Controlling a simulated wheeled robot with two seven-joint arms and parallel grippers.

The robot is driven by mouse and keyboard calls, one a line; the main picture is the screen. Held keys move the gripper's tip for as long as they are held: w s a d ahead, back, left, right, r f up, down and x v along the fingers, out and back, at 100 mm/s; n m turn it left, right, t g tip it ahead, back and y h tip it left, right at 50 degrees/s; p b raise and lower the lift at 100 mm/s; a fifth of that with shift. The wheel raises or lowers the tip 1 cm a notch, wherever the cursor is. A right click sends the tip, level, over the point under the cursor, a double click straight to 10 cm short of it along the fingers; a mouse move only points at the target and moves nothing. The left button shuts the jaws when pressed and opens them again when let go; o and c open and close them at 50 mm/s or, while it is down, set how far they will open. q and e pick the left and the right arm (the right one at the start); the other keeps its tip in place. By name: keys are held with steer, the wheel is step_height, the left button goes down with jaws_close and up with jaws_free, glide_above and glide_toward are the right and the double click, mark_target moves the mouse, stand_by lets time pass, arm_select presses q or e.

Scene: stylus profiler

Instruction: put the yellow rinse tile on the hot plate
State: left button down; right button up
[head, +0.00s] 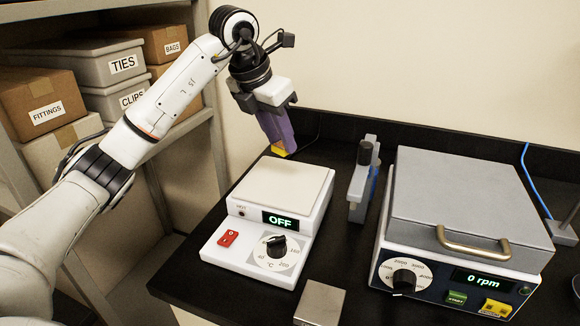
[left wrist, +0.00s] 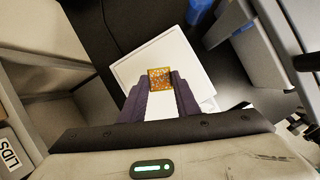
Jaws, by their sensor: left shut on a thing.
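The hot plate (head: 284,187) is a white unit on the black bench, with a flat pale top, a display reading OFF, a red switch and a dial. My left gripper (head: 279,146) points down above the far edge of its top, with purple fingers. It is shut on the yellow rinse tile (head: 277,149), which is mostly hidden by the fingers. In the left wrist view the tile (left wrist: 160,79) is a small speckled yellow square between the fingertips, with the white plate top (left wrist: 135,68) below it. The tile looks apart from the plate. My right gripper is not in view.
A grey-lidded spinner (head: 455,200) reading 0 rpm stands to the right. A grey stand (head: 362,182) is between it and the hot plate. A small metal block (head: 319,303) lies at the front edge. Shelves with labelled boxes (head: 110,62) are at the left.

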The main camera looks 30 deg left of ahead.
arm_select(q)
steer(key=f, duration=0.2)
steer(key=shift+s+f, duration=0.25)
steer(key=shift+f, duration=0.15)
steer(key=shift+w+f, duration=0.1)
steer(key=shift+f, duration=2.2)
steer(key=shift+f, duration=0.15)
steer(key=c, duration=1.4)
jaws_free()
steer(key=shift+o, duration=0.2)
steer(key=v, duration=1.2)
